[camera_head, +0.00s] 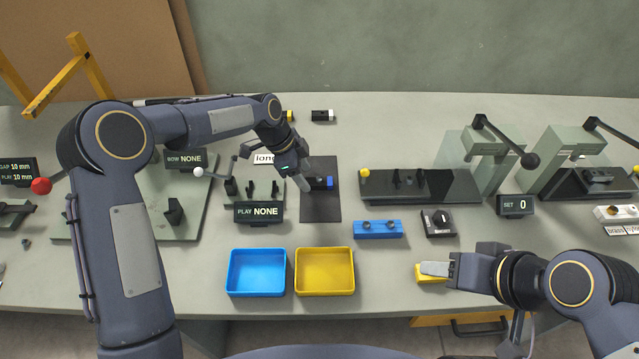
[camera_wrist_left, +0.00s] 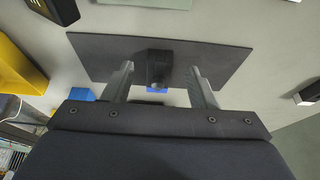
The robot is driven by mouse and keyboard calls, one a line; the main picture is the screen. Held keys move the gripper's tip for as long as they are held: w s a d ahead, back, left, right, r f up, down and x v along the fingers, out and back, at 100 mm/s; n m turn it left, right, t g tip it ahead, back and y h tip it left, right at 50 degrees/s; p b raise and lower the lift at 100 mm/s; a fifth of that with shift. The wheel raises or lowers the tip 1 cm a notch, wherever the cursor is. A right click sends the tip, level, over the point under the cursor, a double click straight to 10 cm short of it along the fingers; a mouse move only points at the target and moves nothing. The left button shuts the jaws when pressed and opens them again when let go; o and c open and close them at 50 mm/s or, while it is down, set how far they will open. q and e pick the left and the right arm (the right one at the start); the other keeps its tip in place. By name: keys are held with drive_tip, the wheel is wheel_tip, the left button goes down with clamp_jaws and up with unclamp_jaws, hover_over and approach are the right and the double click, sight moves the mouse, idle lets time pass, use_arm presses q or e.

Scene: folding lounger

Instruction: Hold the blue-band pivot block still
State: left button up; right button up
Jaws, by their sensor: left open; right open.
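The blue-band pivot block (camera_head: 320,183) is a small dark block with a blue band. It sits on a dark mat (camera_head: 321,208) in the middle of the bench. In the left wrist view the block (camera_wrist_left: 158,66) stands between the two open fingers, with a visible space on each side. My left gripper (camera_head: 304,184) is open at the left of the block in the head view; its fingers also show in the left wrist view (camera_wrist_left: 160,85). My right gripper (camera_head: 434,270) is at the front right, by a yellow block (camera_head: 430,279); its fingers partly cover that block.
A blue tray (camera_head: 257,294) and a yellow tray (camera_head: 325,293) stand in front of the mat. A display reading PLAY NONE (camera_head: 258,212) stands left of the mat. A blue holder (camera_head: 378,236) and a dial box (camera_head: 438,223) are to the right. A dark press base (camera_head: 420,199) lies behind them.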

use_arm(q)
drive_tip(key=v, duration=0.5)
drive_tip(key=shift+a+r+b, duration=0.15)
drive_tip(key=shift+r+b, duration=0.15)
drive_tip(key=shift+r, duration=0.05)
